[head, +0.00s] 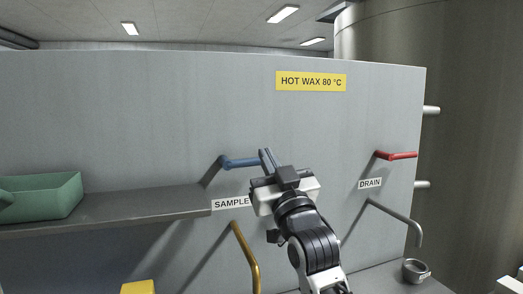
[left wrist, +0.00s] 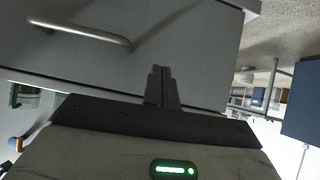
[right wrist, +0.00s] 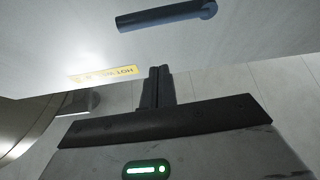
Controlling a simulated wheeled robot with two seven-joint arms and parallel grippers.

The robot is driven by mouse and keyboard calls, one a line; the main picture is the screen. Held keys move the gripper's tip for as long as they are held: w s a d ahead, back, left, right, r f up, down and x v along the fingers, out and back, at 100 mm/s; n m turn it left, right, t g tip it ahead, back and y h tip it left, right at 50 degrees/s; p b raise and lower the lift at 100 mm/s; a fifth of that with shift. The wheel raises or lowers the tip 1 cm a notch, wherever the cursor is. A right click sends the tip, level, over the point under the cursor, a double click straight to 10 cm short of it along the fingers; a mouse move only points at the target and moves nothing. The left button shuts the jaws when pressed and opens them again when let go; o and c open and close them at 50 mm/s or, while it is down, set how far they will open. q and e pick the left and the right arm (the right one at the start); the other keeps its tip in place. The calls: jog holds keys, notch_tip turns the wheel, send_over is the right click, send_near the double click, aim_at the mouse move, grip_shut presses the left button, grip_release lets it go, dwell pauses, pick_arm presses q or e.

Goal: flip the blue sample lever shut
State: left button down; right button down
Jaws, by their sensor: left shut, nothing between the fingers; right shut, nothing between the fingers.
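The blue sample lever (head: 243,162) sticks out sideways on the grey panel, above the SAMPLE label (head: 231,203). In the right wrist view the lever (right wrist: 160,17) lies across the top, with a gap between it and the fingertips. My right gripper (head: 265,158) is shut and empty, close to the lever's right end in the head view. Its shut fingers also show in the right wrist view (right wrist: 157,72). My left gripper (left wrist: 161,72) is shut and empty; it shows only in its own wrist view, near a grey panel with a bar handle (left wrist: 80,32).
A red lever (head: 402,155) sits above the DRAIN label (head: 370,184) on the right, with a grey pipe (head: 395,213) and metal cup (head: 415,269) below. A brass pipe (head: 245,255) hangs below SAMPLE. A shelf (head: 150,207) with a green tray (head: 65,192) juts out left.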

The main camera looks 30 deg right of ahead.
jog(key=b+v, duration=0.1)
jog(key=v, duration=0.4)
jog(key=shift+s+f, duration=0.1)
jog(key=shift+s, duration=0.05)
dwell(0.3)
